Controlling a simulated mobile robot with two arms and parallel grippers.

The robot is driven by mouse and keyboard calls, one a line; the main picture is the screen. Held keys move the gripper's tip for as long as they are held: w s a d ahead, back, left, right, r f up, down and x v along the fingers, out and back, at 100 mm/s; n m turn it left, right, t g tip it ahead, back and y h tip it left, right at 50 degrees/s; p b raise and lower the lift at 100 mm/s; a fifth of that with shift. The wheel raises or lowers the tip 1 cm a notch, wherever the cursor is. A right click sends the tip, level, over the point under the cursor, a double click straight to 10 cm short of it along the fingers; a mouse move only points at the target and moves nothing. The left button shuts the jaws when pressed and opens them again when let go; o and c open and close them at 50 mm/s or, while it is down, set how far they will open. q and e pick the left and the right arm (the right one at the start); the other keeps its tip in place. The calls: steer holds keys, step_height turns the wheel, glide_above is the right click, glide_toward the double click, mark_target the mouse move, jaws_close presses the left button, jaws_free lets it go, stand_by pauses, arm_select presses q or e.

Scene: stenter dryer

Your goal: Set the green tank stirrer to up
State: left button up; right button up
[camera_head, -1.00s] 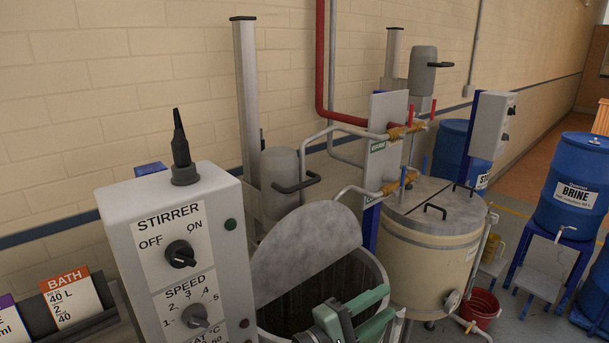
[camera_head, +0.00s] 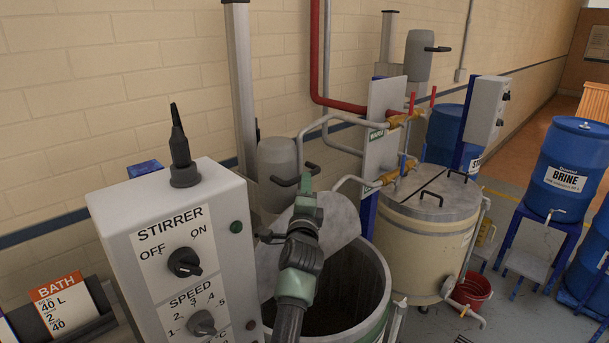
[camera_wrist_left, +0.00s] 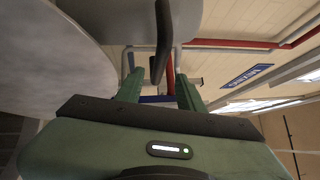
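The near tank (camera_head: 378,295) is open, with a half lid (camera_head: 335,215) at its back. Its stirrer is a grey motor unit (camera_head: 277,160) low on a tall grey column (camera_head: 240,80), with a black bar handle (camera_head: 290,182) sticking out. My left gripper (camera_head: 307,178) reaches over the tank to the handle's end. In the left wrist view the open fingers (camera_wrist_left: 159,88) stand apart on either side of the black handle (camera_wrist_left: 162,45), with gaps visible; contact is not clear. My right gripper is not in view.
A control box (camera_head: 180,250) with STIRRER and SPEED knobs stands at front left. A closed cream tank (camera_head: 430,250), with its own raised stirrer (camera_head: 420,55), stands right. Pipes and a valve panel (camera_head: 383,130) are behind. A red bucket (camera_head: 470,291) is on the floor.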

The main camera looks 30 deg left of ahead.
arm_select(q)
steer(key=x, duration=0.4)
steer(key=shift+w+a+f, duration=0.15)
steer(key=shift+w+a, duration=0.05)
steer(key=shift+a, duration=0.05)
steer(key=shift+w+a, duration=0.2)
steer(key=shift+w, duration=0.3)
jaws_close()
stand_by(0.8)
